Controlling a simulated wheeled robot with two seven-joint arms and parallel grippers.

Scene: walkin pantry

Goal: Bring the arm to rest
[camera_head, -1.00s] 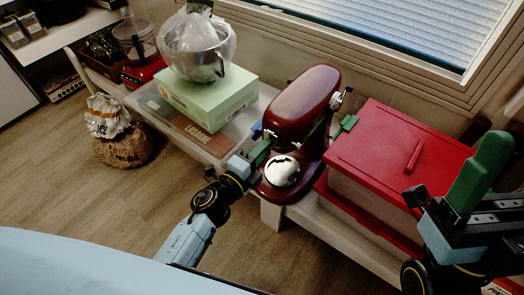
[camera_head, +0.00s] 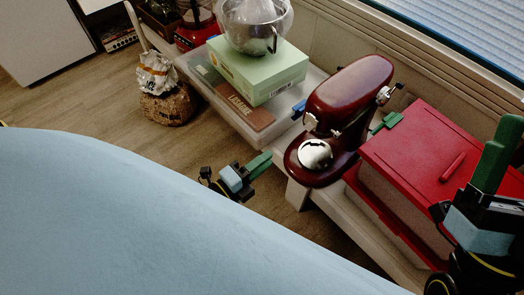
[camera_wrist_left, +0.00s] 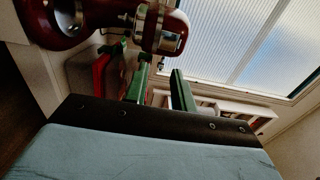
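My left gripper (camera_head: 258,166) has green fingers and hangs over the wooden floor, left of and in front of the dark red stand mixer (camera_head: 348,98). In the left wrist view its two fingers (camera_wrist_left: 161,90) are apart with nothing between them. It does not touch the mixer in the head view. The mixer also shows at the top of the left wrist view (camera_wrist_left: 100,14). Most of my left arm is hidden behind my pale blue body. My right gripper (camera_head: 497,155) is at the right edge, in front of the red-lidded box, partly cut off; its opening cannot be judged.
A red-lidded box (camera_head: 420,150) stands right of the mixer on a low pale bench (camera_head: 345,213).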

